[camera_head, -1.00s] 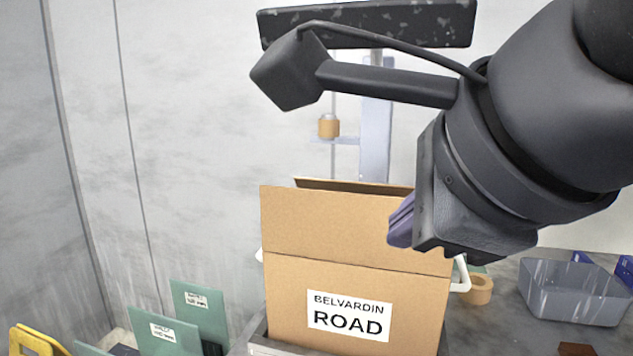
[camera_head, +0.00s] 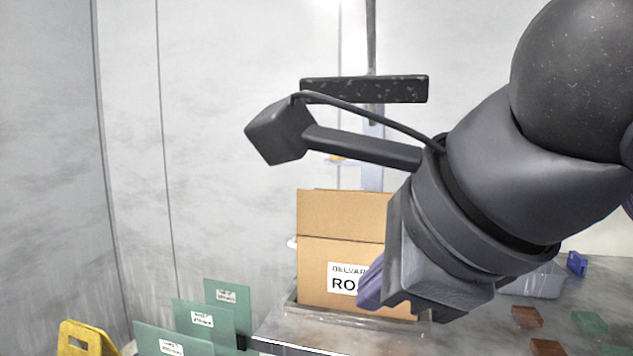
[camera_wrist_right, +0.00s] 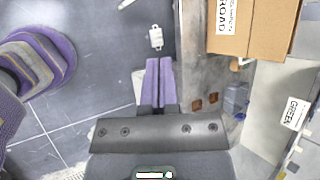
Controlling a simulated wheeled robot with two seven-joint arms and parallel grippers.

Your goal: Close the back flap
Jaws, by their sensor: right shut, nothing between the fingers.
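The cardboard box (camera_head: 320,285), labelled "BELVARDIN ROAD", sits on the grey table. Its front flap (camera_head: 335,213) stands upright above the label. The back flap cannot be made out behind it in the head view. Part of the box (camera_wrist_right: 262,28) also shows at the upper right of the right wrist view. My right gripper (camera_head: 368,290) has purple fingers, shut and empty. In the head view it overlaps the box front and hides part of the label. In the right wrist view the fingers (camera_wrist_right: 160,80) are over floor, apart from the box. My left gripper is out of view.
A grey bin (camera_head: 540,280) stands on the table at right, with small brown blocks (camera_head: 527,317) nearby. Green labelled panels (camera_head: 228,300) and a yellow stand (camera_head: 85,338) are at lower left. A dark bar (camera_head: 365,90) hangs above the box.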

